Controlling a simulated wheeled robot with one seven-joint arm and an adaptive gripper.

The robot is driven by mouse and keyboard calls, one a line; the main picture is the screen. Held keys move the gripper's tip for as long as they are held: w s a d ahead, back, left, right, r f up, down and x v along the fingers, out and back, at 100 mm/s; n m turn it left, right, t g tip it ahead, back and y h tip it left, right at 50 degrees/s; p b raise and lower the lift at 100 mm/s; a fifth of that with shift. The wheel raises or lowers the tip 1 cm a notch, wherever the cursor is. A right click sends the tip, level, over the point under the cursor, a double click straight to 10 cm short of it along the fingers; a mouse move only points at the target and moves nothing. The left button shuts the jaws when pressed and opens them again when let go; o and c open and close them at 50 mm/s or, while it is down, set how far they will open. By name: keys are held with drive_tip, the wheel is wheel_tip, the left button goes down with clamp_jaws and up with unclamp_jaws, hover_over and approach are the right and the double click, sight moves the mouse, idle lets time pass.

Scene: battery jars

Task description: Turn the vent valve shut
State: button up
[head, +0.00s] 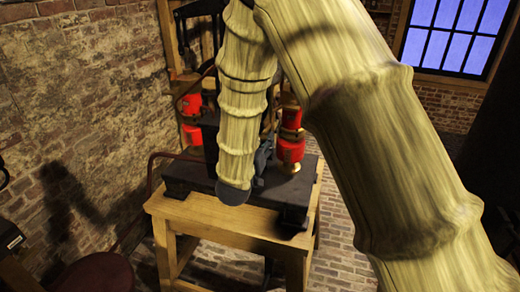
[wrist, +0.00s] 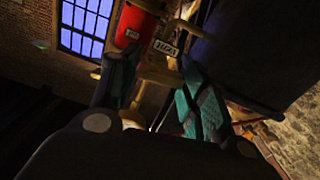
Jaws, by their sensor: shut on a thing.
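The vent valve seems to be the brass fitting (wrist: 158,73) between my fingertips in the wrist view, below a red cylinder (wrist: 134,24). My gripper (wrist: 155,82) has its two teal-padded fingers on either side of this brass part and is shut on it. The fingers partly cover the brass, so how far it is turned cannot be told. In the head view my gripper (head: 262,163) is mostly hidden behind my pale, ringed arm, beside the right-hand red jar (head: 290,142) with brass ends.
A dark base (head: 188,176) carries the apparatus on a wooden table (head: 225,217). A second red jar (head: 191,118) stands to the left. A white label (wrist: 165,47) hangs close to my fingers. A brick wall (head: 75,90) is at the left.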

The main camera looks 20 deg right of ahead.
drive_tip(key=shift+m+b, duration=0.75)
drive_tip(key=shift+m, duration=0.05)
drive_tip(key=o, duration=1)
drive_tip(key=shift+a, duration=0.1)
drive_tip(key=shift+s, duration=0.1)
drive_tip(key=v, duration=1.1)
drive_tip(key=shift+s+a, duration=0.25)
